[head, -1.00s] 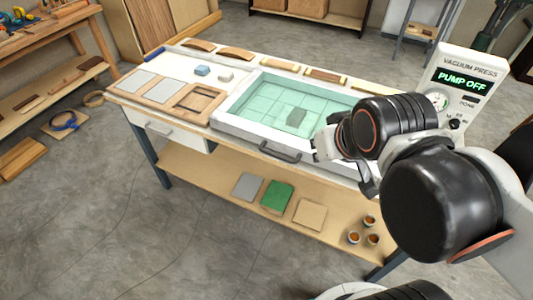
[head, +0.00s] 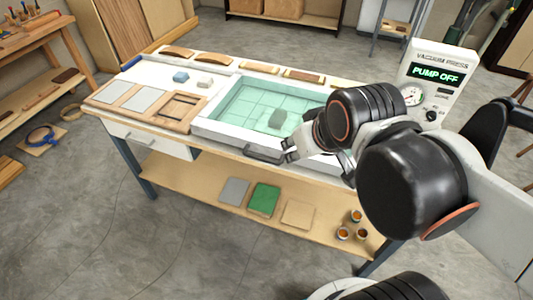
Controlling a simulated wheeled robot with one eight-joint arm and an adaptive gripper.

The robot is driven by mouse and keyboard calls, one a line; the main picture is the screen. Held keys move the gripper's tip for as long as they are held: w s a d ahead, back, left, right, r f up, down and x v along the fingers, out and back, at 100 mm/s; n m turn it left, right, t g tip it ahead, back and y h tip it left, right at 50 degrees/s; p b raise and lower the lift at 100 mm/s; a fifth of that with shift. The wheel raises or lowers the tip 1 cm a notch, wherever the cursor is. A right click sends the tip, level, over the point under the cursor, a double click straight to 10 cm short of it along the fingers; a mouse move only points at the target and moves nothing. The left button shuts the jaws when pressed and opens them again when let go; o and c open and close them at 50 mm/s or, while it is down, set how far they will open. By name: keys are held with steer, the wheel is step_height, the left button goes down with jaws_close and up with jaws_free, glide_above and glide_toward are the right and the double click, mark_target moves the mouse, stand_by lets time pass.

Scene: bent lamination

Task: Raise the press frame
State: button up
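The vacuum press lies on the white-topped bench, its white press frame (head: 225,135) down around a translucent green gridded sheet (head: 245,98). A grey block shape (head: 280,118) shows under or on the sheet. A dark bar handle (head: 262,156) sticks out from the frame's front side. My gripper (head: 291,156) is just right of the handle's right end, with a small gap or light contact that I cannot tell apart. My wrist hides the right part of the frame, and the finger opening is unclear.
The control box (head: 437,80) at the right reads "PUMP OFF". Wooden panels and a cut-out frame (head: 183,107) lie left of the press, with curved wooden pieces (head: 215,58) along the back. The lower shelf (head: 190,178) holds flat sheets and small cups. Floor in front is open.

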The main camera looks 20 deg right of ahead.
steer(key=w+f+n+g, duration=0.25)
steer(key=w+n, duration=0.25)
steer(key=w, duration=0.3)
steer(key=n+y, duration=0.2)
steer(key=n, duration=0.3)
glide_toward(262, 158)
steer(key=b+x, duration=0.4)
steer(key=x, duration=0.4)
steer(key=shift+w+d+b, duration=0.1)
steer(key=shift+b, duration=0.2)
steer(key=shift+c, duration=0.3)
jaws_close()
